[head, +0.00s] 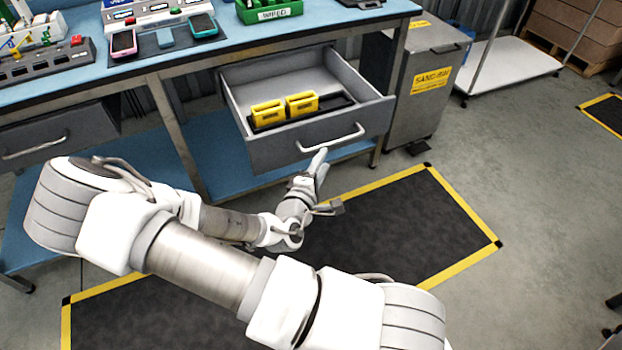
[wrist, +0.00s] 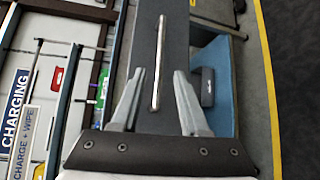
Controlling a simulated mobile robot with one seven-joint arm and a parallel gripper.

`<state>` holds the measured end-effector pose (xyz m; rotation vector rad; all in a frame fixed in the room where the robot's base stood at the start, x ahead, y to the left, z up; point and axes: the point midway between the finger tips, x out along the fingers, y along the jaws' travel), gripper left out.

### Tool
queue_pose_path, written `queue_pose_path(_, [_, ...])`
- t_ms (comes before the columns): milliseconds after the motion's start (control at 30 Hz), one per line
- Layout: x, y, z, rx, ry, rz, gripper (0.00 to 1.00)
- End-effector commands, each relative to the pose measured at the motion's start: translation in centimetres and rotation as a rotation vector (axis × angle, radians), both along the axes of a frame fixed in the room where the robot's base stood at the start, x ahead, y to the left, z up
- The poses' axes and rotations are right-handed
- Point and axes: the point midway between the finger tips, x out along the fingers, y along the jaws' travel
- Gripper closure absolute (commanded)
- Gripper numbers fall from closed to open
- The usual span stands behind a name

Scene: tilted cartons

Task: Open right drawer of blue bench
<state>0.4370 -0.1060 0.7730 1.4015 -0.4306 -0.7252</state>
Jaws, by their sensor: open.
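The right drawer (head: 280,148) of the blue bench (head: 185,48) is pulled out, its inside in view. Its grey front carries a pale bar handle (head: 331,138). My gripper (head: 319,164) is at the drawer front, just below the handle in the head view. In the wrist view my gripper (wrist: 155,78) is open, with fingers apart. The handle (wrist: 158,62) lies between and beyond the fingertips there, against the dark drawer front (wrist: 176,28). No finger is seen closed on it; whether one touches it I cannot tell.
Yellow items (head: 268,112) sit in a black holder inside the drawer. A left drawer (head: 50,140) is shut. A grey bin (head: 422,90) with a yellow label stands right of the bench. The dark floor mat (head: 420,225) in front is clear.

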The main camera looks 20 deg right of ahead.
Motion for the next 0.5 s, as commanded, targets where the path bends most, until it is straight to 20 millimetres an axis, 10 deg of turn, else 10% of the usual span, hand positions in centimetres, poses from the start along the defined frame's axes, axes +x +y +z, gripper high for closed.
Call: queue_pose_path(500, [-5.4, 5.2, 1.1, 0.000, 0.000, 0.002, 0.55])
